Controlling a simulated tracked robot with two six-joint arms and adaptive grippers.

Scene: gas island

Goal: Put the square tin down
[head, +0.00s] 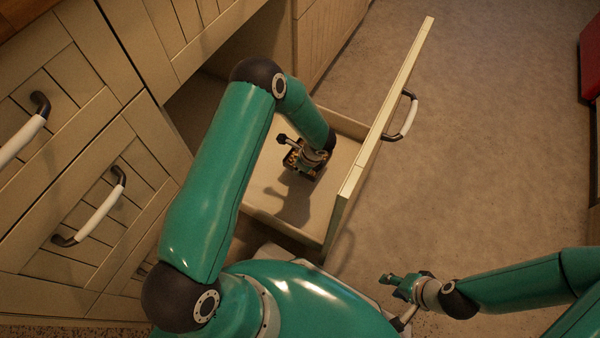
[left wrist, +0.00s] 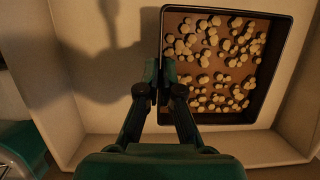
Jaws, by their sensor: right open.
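The square tin (left wrist: 258,100) has a dark rim and a brown filling with several pale lumps on top. It is over the floor of the open drawer (head: 338,190); I cannot tell whether it touches the floor. My left gripper (head: 304,158) reaches down into the drawer and hides much of the tin in the head view. In the left wrist view its fingertips (left wrist: 162,82) are closed at the tin's left rim, one on each side of it. My right gripper (head: 393,282) is open and empty above the floor, outside the drawer.
The drawer's front panel (head: 385,110) with its handle (head: 406,116) stands to the right of the tin. Closed cabinet fronts (head: 90,190) with handles are at the left. Bare drawer floor lies left of the tin in the left wrist view.

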